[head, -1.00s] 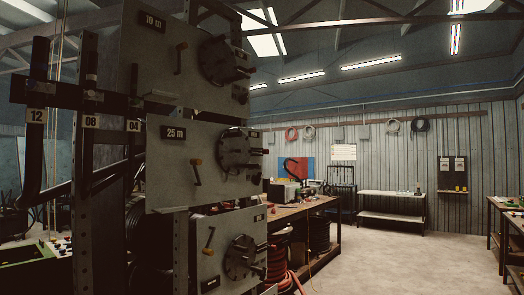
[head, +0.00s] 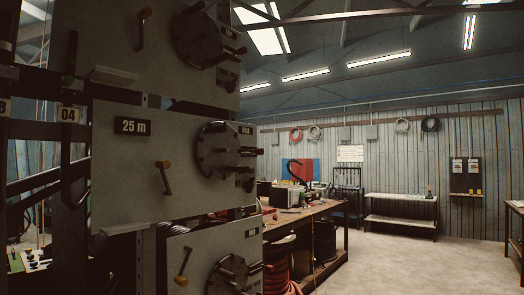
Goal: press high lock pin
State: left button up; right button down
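A rack of grey panels fills the left half of the head view. The top panel (head: 105,30) carries a round dark flange disc (head: 200,37) and a small crank (head: 140,29). The middle panel (head: 130,195), labelled "25 m", has a disc (head: 217,150) with several studs and a crank with an orange knob (head: 163,164). The lower panel (head: 205,265) has a similar disc (head: 232,275) and crank. Small dark fittings stick out beside the discs; I cannot tell which, if any, is the high lock pin. Neither of my grippers is in view.
A workbench (head: 318,207) with tools stands behind the rack, with hose reels (head: 278,265) beneath it. A white shelf table (head: 400,197) stands by the back wall. The concrete floor (head: 410,265) right of the bench is open. Another bench edge shows far right.

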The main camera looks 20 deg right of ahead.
aim_at(258, 151)
jog(key=i+l, duration=0.55)
jog(key=i+l+z, duration=0.15)
jog(key=i+l, duration=0.35)
jog(key=i, duration=0.2)
